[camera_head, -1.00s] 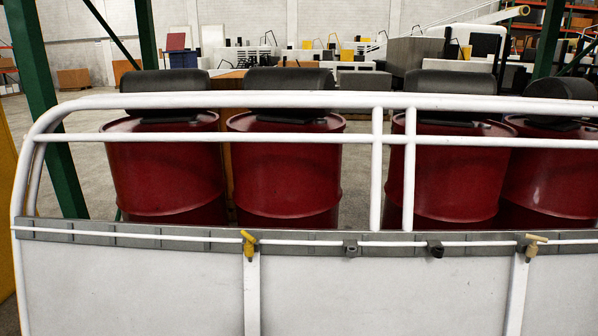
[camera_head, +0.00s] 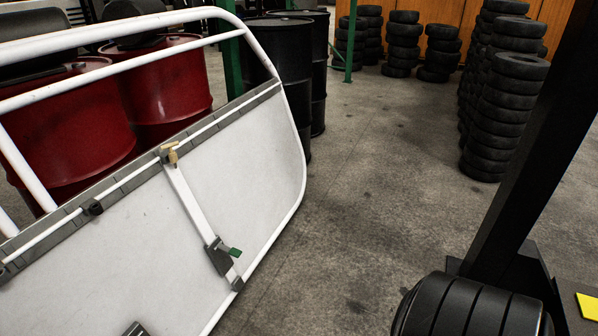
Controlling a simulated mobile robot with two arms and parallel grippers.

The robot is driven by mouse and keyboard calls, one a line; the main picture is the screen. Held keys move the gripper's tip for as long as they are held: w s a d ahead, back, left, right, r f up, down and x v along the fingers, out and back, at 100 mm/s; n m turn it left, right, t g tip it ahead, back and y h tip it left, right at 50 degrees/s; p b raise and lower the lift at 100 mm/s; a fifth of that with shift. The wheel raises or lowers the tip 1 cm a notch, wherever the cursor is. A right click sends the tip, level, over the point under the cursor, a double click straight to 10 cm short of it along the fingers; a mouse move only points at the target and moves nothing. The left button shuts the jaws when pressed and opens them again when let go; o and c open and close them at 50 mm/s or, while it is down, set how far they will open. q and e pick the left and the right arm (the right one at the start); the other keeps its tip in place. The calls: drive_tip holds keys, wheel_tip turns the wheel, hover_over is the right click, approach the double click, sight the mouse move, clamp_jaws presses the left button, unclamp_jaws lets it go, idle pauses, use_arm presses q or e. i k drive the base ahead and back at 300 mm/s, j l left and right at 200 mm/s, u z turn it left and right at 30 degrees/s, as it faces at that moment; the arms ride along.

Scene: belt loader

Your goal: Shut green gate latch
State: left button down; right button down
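A white gate panel (camera_head: 232,150) with a tubular frame stands tilted in the picture at the left. A latch with a green handle (camera_head: 235,252) sits on a grey bracket (camera_head: 217,256) low on the white upright bar of the panel. The green handle sticks out to the right of the bracket. From this view I cannot tell whether the latch is shut. A tan handle (camera_head: 169,155) is at the top of the same bar. Neither of my grippers shows.
Red drums (camera_head: 165,90) and black drums (camera_head: 290,75) stand behind the panel. Stacked tyres (camera_head: 500,110) are at the back right. A black post (camera_head: 525,150) and a black ribbed roller (camera_head: 465,308) fill the right front. Concrete floor (camera_head: 370,190) is clear between panel and post.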

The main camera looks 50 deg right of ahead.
sight(233, 252)
drive_tip(key=z, duration=1)
drive_tip(key=i+u, duration=0.25)
drive_tip(key=i, duration=1.25)
